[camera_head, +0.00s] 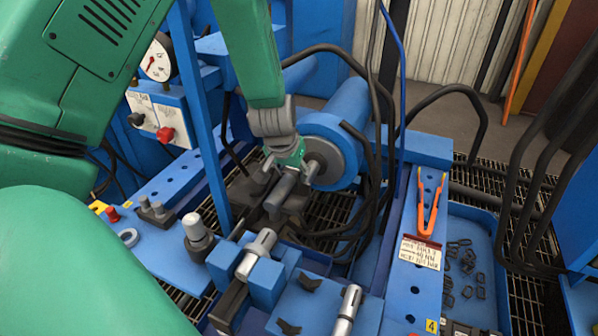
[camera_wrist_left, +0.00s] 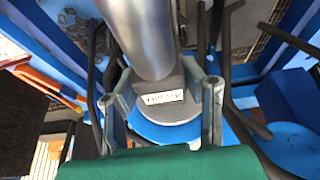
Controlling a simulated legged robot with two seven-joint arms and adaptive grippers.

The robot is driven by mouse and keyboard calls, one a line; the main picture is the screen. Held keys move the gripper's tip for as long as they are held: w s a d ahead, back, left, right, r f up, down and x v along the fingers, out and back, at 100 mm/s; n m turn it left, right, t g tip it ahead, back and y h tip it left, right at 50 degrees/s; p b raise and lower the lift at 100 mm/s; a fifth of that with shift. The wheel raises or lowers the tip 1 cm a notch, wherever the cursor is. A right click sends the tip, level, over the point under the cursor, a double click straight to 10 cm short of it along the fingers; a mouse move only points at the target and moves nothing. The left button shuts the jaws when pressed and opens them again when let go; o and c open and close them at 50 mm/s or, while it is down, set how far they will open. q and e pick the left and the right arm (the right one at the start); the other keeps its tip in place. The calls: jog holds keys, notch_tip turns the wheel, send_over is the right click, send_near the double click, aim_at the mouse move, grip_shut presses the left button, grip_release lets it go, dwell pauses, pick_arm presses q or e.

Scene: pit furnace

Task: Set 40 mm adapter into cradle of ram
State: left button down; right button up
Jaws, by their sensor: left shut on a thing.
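My left gripper (camera_head: 290,174) hangs from the green arm in front of the ram (camera_head: 345,112), a blue cylinder with a grey round face. It is shut on a grey metal cylinder, apparently the 40 mm adapter (camera_head: 283,190). In the left wrist view the adapter (camera_wrist_left: 140,38) has a small white label at its near end, between the two fingers (camera_wrist_left: 165,105). The dark cradle (camera_head: 243,192) lies below the adapter, partly hidden by it and the gripper. I cannot tell whether the adapter touches the cradle. My right gripper is not in view.
Metal cylinders (camera_head: 257,248) rest in blue blocks in front. A capped post (camera_head: 197,230) stands left of them. Black hoses (camera_head: 378,150) run beside the ram. Orange-handled pliers (camera_head: 430,205) lie on the right rail, beside a tray (camera_head: 487,222) of black links. A blue upright (camera_head: 200,110) stands left.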

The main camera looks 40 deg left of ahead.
aim_at(287, 178)
pick_arm(q)
jog(key=shift+f+b, duration=1.9)
jog(key=shift+b, duration=0.25)
jog(key=shift+f+b, duration=0.4)
jog(key=shift+f, duration=0.55)
jog(key=shift+p, duration=0.75)
jog(key=shift+f, duration=0.8)
jog(key=c, duration=1.1)
grip_release()
jog(key=shift+o, duration=1)
jog(key=shift+s, duration=0.1)
jog(key=v, duration=1.1)
jog(key=shift+s+d+r, duration=0.1)
jog(key=shift+r, duration=0.3)
